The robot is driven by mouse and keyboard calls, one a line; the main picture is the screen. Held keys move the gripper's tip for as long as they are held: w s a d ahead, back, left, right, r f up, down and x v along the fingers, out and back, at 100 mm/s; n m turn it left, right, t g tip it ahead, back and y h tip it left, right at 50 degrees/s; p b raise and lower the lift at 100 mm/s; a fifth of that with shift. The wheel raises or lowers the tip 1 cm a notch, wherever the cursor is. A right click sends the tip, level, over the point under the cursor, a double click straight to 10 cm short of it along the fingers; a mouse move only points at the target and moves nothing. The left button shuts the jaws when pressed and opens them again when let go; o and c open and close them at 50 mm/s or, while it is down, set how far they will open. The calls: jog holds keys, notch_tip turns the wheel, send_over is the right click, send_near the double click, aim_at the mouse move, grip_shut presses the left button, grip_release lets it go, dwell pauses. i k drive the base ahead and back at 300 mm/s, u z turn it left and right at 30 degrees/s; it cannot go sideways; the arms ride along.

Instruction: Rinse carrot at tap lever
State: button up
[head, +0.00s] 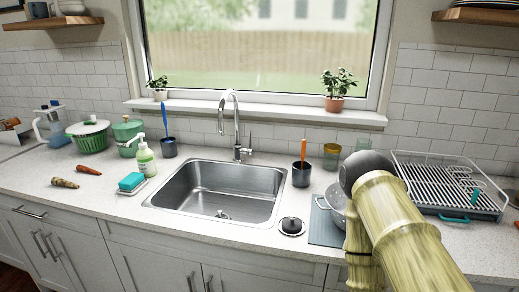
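An orange carrot (88,170) lies on the counter at the left. A paler, brownish carrot-shaped vegetable (65,183) lies just in front of it and to its left. The chrome tap (237,115) stands behind the sink, its spout curving over the basin, and its lever (247,150) is on the right side of its base. I see no water running. The metal sink (225,190) looks empty. My arm reaches in from the lower right, but my gripper is not in view. Both carrots are well to the left of my arm.
A soap bottle (145,158) and a blue sponge (131,182) stand left of the sink. A dark cup (301,174) with an orange-handled tool and a black drain plug (291,226) are at its right. A colander (335,200) is partly behind my arm; a dish rack (450,185) is beyond.

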aim_at(249, 151)
jog(key=k, duration=1.3)
jog(key=z, duration=0.7)
jog(key=i, duration=1.2)
jog(key=u, duration=0.7)
jog(key=i, duration=0.55)
jog(key=u, duration=0.65)
